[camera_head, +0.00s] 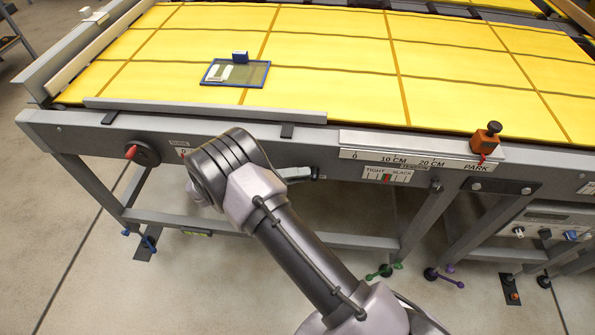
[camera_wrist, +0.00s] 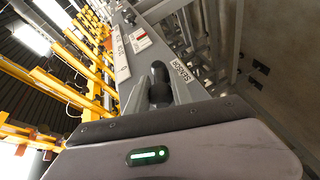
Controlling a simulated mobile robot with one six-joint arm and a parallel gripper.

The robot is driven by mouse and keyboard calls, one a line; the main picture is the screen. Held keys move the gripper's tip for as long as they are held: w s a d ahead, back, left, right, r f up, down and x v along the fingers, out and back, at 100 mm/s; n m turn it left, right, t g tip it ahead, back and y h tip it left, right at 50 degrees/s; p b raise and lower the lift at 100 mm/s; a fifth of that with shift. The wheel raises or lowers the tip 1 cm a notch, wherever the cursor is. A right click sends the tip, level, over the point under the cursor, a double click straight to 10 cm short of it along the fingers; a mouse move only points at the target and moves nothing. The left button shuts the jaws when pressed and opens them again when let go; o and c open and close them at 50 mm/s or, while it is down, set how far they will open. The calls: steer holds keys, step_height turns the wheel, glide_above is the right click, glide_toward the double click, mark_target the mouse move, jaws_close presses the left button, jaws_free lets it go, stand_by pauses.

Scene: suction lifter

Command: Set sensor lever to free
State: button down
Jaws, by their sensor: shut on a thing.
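The dark sensor lever (camera_wrist: 159,76) shows in the wrist view beside a white SENSOR label (camera_wrist: 184,74) on the grey rail. My gripper (camera_wrist: 160,97) is shut on the lever at the rail's front face; the fingertips and lever overlap as dark shapes, so their exact contact is hard to see. In the head view my arm stands in front of the table and hides the lever's label. I cannot tell from these views whether the lever points to free.
A yellow belt table (camera_head: 335,60) carries a small blue-edged panel (camera_head: 255,82). Along the front rail are a red-pointed knob (camera_head: 146,153), a TIGHT/SLACK slider (camera_head: 387,178) and an orange stop block (camera_head: 486,139) near PARK. Open floor lies in front on the left.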

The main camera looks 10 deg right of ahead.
steer(key=shift+f+h, duration=0.2)
steer(key=shift+h, duration=0.2)
steer(key=c, duration=1.1)
jaws_free()
steer(key=shift+d, duration=0.1)
steer(key=shift+c, duration=0.2)
